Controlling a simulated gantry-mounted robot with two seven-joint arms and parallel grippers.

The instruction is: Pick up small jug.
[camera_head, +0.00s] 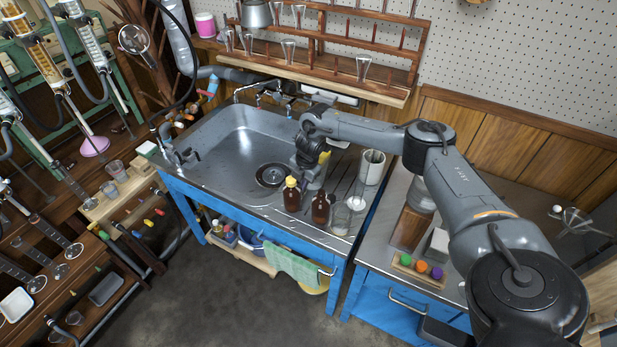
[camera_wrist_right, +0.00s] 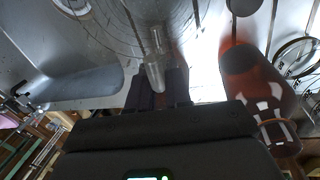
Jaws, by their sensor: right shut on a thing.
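My right gripper (camera_head: 305,172) is low over the right side of the sink unit, just behind the brown bottles. In the right wrist view its fingers (camera_wrist_right: 158,88) are shut on a narrow, shiny, clear-looking vessel (camera_wrist_right: 154,62), which I take for the small jug. Its full shape is hidden by the fingers. In the head view the gripper and bottles hide it, so I cannot tell whether it still touches the surface. My left gripper is not in view.
A yellow-capped brown bottle (camera_head: 292,196) and another brown bottle (camera_head: 320,209) stand close in front of the gripper. Clear glass jars (camera_head: 340,219) and a pale cylinder (camera_head: 372,167) stand to the right. The sink basin (camera_head: 235,150) to the left is empty.

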